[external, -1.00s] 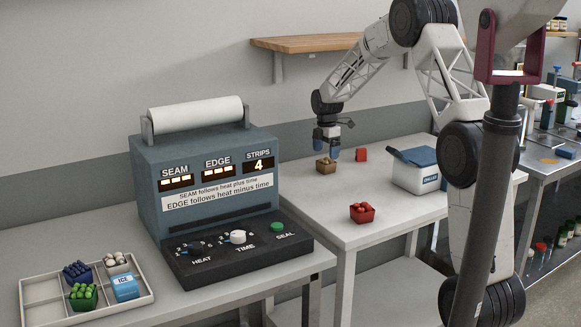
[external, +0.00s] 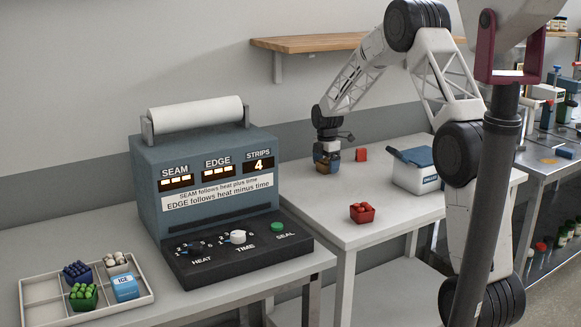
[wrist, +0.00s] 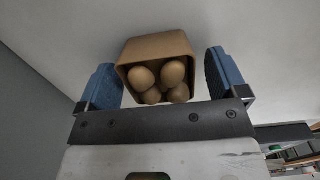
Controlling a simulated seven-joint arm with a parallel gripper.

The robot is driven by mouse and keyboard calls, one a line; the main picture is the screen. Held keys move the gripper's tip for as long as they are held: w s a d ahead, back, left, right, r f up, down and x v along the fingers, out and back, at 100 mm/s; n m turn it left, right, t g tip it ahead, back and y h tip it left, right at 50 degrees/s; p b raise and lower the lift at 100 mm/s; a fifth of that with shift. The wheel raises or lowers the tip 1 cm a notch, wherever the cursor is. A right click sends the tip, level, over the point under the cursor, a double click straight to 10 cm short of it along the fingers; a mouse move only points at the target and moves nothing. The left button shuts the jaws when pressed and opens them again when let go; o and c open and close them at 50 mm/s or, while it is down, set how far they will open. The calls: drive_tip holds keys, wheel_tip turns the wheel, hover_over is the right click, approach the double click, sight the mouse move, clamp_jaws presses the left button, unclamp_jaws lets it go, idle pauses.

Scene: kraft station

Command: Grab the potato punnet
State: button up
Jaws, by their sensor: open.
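The potato punnet (wrist: 158,47) is a small tan-brown box holding several round brown potatoes (wrist: 160,82). In the wrist view it sits between the two blue fingers of my gripper (wrist: 165,78), with a visible gap on each side. My gripper is open. In the external view my gripper (external: 327,160) is low over the white table, around the punnet (external: 324,169), which is mostly hidden by the fingers.
A red punnet (external: 362,213) stands nearer the table's front, and a small red block (external: 361,154) is right of my gripper. A white box with a blue lid (external: 415,172) is farther right. The sealing machine (external: 205,180) and a sectioned tray (external: 40,298) are at left.

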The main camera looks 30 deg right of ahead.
sight(326, 160)
idle(0.5)
drive_tip(key=c, duration=1.1)
drive_tip(key=shift+o, duration=0.2)
drive_tip(key=shift+r, duration=0.1)
drive_tip(key=shift+r, duration=0.45)
wheel_tip(326, 160, up, 3)
drive_tip(key=shift+s+f, duration=0.1)
drive_tip(key=shift+f, duration=0.1)
drive_tip(key=s+a, duration=0.1)
drive_tip(key=s, duration=0.4)
drive_tip(key=s+a+r, duration=0.1)
drive_tip(key=s, duration=0.4)
drive_tip(key=s+a, duration=0.1)
drive_tip(key=s, duration=0.4)
drive_tip(key=shift+s+r, duration=0.15)
drive_tip(key=shift+s, duration=0.1)
